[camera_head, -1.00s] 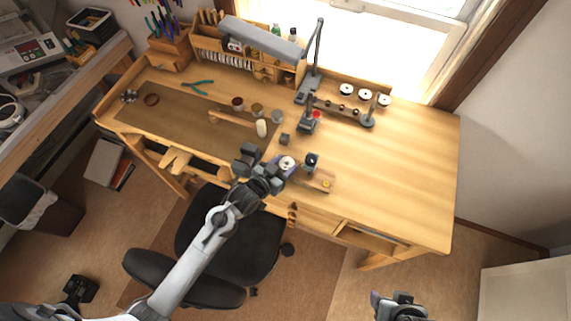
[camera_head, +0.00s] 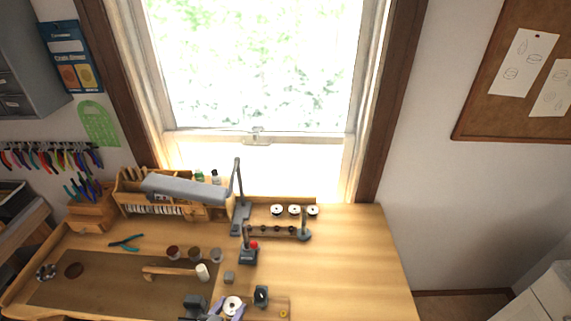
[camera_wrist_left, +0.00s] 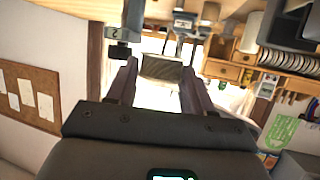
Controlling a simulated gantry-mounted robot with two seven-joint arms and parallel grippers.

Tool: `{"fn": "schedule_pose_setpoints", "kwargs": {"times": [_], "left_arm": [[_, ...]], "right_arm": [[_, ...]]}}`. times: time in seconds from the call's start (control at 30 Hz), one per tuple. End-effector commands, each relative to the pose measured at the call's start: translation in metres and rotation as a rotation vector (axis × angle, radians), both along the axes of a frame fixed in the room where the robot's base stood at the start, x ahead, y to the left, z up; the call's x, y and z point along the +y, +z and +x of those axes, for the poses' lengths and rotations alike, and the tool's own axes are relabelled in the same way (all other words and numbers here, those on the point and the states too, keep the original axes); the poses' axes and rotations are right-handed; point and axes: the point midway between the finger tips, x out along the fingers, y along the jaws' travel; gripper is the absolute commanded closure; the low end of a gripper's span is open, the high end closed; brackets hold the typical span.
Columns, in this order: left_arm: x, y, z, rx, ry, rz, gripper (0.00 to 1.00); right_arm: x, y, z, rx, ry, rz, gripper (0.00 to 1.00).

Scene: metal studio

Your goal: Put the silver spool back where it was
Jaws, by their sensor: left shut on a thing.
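My left gripper (camera_head: 230,307) is at the front of the bench, low in the head view, shut on a spool (camera_head: 232,302) with a white round flange. In the left wrist view the spool (camera_wrist_left: 161,68) shows its grey wound side between the two fingers (camera_wrist_left: 159,75). Several other white-flanged spools stand in a row at the back of the bench: left (camera_head: 277,209), middle (camera_head: 294,210) and right (camera_head: 313,211). In front of them is a wooden rail (camera_head: 268,231) with small dark pieces along it. My right gripper is out of view.
A desk lamp (camera_head: 188,189) and a grey tool with a red knob (camera_head: 249,252) stand left of the rail. A small black device (camera_head: 261,295) stands close right of the held spool. The bench's right side is clear.

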Motion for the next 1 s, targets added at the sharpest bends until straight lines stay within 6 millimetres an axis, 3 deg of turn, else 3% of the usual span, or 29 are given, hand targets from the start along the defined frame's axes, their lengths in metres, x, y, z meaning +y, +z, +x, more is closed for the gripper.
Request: {"fn": "schedule_pose_setpoints", "kwargs": {"times": [0.03,0.3,0.57,0.77,0.87,1.0], "left_arm": [[0.000,0.014,-0.012,0.004,0.018,-0.003,0.79],[0.025,0.051,-0.047,-0.001,0.176,-0.003,0.79],[0.053,0.067,-0.043,-0.002,0.269,0.000,0.79],[0.043,0.061,-0.045,-0.001,0.245,-0.001,0.79],[0.029,0.041,-0.046,0.000,0.187,0.002,0.79],[0.009,0.007,-0.026,-0.007,0.076,0.002,0.79]], "right_arm": [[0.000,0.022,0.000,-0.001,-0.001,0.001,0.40],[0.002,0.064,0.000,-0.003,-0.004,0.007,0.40],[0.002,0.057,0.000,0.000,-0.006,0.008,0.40],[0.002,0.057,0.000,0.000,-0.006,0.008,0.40],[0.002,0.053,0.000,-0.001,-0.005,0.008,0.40],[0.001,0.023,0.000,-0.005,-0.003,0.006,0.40]]}}
